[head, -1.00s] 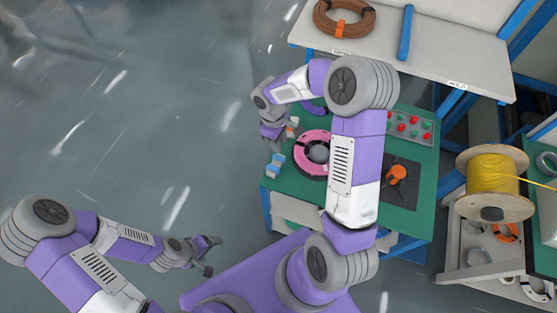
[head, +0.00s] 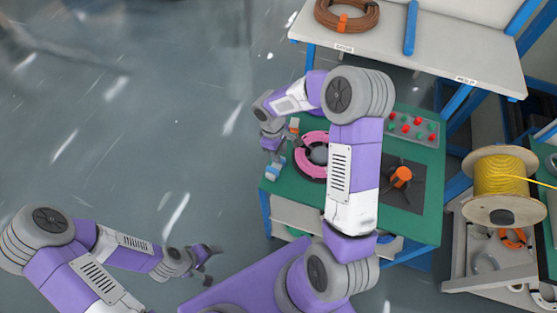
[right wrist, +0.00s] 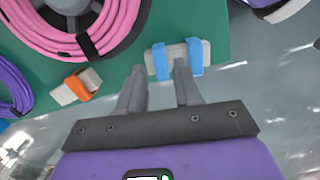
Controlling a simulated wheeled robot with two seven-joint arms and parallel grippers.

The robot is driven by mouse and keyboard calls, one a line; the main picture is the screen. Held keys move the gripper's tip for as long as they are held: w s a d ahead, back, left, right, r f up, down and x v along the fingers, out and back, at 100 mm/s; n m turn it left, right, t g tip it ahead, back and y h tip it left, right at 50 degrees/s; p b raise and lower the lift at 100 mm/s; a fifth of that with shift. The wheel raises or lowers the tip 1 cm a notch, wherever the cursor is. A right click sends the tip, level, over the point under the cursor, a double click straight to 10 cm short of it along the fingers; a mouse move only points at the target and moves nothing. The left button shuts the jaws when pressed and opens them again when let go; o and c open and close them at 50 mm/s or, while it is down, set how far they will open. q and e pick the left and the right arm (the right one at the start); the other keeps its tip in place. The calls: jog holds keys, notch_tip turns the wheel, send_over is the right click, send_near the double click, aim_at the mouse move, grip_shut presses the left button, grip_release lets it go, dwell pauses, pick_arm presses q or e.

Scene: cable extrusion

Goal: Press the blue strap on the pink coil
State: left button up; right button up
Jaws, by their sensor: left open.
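The pink coil (head: 308,143) lies on the green table, partly hidden behind my right arm in the head view; its edge shows at the upper left of the right wrist view (right wrist: 100,40). The blue strap (right wrist: 160,62) is two blue bands around a small grey block at the table's edge, apart from the coil; it also shows in the head view (head: 273,171). My right gripper (right wrist: 160,70) is open, its fingertips close to the block, the left band in the gap between them in the picture. My left gripper (head: 209,262) is open and empty, away from the table.
A grey block with an orange band (right wrist: 77,87) lies between the pink coil and the table edge, left of my right gripper. A purple coil (right wrist: 14,90) is at the far left. An orange-topped fixture (head: 401,177) and a button tray (head: 411,127) stand farther right.

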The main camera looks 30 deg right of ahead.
jog(key=shift+f+b, duration=1.1)
jog(key=shift+f, duration=0.3)
jog(key=shift+r, duration=0.2)
jog(key=c, duration=0.6)
jog(key=shift+r+p, duration=3.3)
jog(key=shift+r, duration=0.7)
